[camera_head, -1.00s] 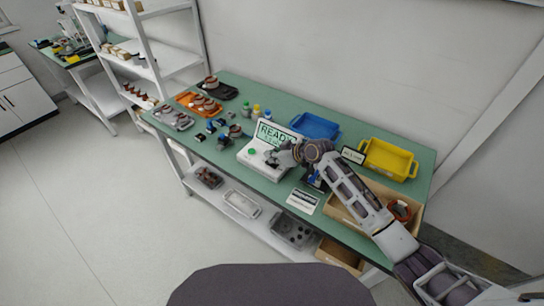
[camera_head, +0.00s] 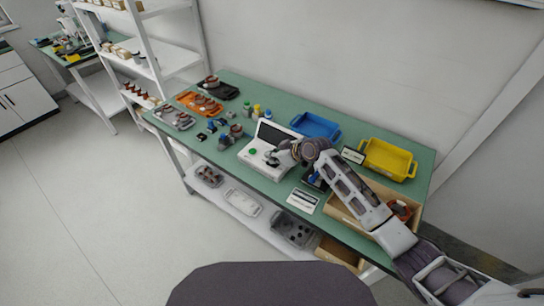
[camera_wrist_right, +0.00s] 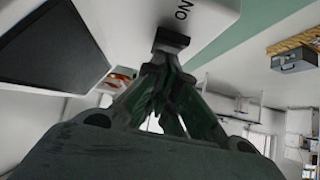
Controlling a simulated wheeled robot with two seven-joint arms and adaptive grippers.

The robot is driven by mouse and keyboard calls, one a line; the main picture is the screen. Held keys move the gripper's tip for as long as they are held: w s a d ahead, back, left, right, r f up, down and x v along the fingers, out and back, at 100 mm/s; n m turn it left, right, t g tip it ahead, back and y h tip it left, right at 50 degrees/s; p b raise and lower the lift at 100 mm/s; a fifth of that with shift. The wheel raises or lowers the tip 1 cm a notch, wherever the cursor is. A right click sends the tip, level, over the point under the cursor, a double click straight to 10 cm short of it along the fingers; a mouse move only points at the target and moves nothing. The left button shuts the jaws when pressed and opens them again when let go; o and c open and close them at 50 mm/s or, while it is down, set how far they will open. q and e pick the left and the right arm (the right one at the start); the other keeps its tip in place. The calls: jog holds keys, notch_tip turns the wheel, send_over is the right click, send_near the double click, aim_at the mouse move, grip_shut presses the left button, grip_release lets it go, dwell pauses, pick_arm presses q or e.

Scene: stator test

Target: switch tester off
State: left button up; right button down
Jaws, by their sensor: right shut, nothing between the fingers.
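The tester (camera_head: 262,158) is a white box on the green bench. Its screen (camera_head: 277,134) is dark. A green round button (camera_head: 253,151) shows on its front panel. My right gripper (camera_head: 272,159) is shut and empty, with its tips down at the tester's front panel. In the right wrist view, the shut fingers (camera_wrist_right: 172,40) reach a dark switch at the tester's white panel, beside the letters "ON"; the dark screen (camera_wrist_right: 55,45) shows at upper left. The fingertips hide part of the switch, and I cannot tell its position. My left gripper is not in view.
A blue bin (camera_head: 315,125) and a yellow bin (camera_head: 388,158) stand behind and right of the tester. A wooden box (camera_head: 345,213) lies under my right arm. Trays (camera_head: 173,117) with parts and small bottles stand to the left. A labelled card (camera_head: 303,200) lies at the front edge.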

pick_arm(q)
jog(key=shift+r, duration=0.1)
pick_arm(e)
jog(key=shift+s+d+f, duration=0.15)
jog(key=shift+d, duration=0.05)
pick_arm(q)
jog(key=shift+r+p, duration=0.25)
jog(key=shift+p, duration=0.05)
pick_arm(e)
jog(key=shift+s+d, duration=0.3)
jog(key=shift+d, duration=0.1)
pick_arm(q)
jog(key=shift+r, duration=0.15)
pick_arm(e)
jog(key=shift+d+r+p, duration=0.15)
jog(key=shift+r+p, duration=1.7)
jog(key=shift+r, duration=0.35)
jog(key=shift+s+d+r+b, duration=0.3)
jog(key=shift+s+d, duration=0.15)
jog(key=shift+d, duration=0.15)
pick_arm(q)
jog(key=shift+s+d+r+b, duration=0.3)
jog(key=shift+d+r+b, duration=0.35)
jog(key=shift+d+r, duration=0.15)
pick_arm(e)
jog(key=v, duration=0.8)
jog(key=shift+s, duration=0.15)
